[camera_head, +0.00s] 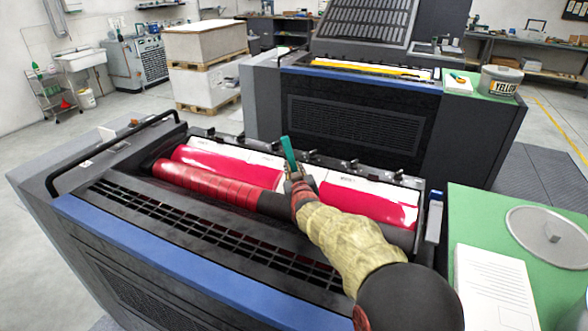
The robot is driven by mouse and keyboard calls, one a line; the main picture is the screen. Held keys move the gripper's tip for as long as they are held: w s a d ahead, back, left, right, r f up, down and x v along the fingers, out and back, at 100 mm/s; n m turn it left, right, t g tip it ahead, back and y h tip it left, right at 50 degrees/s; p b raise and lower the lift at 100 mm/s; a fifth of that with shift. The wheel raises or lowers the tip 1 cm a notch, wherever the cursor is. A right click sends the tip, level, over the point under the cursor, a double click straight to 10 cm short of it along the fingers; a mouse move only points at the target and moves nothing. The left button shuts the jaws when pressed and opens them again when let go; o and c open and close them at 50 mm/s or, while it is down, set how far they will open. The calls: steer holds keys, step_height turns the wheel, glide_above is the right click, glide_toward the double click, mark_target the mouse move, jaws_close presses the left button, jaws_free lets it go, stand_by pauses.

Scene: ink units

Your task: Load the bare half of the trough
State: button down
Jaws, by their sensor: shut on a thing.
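The trough (228,164) runs across the top of the near ink unit. Its sloping face is white above and wet magenta below, both left and right of my arm. The roller in front is red on its left part (215,185) and dark on its right part (400,238). My gripper (293,176) is over the middle of the trough, shut on a teal tool (289,153) that stands nearly upright and tilts a little left. The tool's lower end is hidden by my gripper, and my arm hides part of the trough and roller.
A green-topped side table (462,215) at right bears a round grey lid (549,236) and a printed sheet (495,285). A black rail (110,150) rises at the unit's left end. Behind stands a second unit (350,125) with a tub marked YELLOW (500,81).

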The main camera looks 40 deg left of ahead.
steer(key=shift+f, duration=0.5)
stand_by(0.6)
step_height(320, 180, up, 11)
steer(key=p, duration=0.5)
stand_by(0.3)
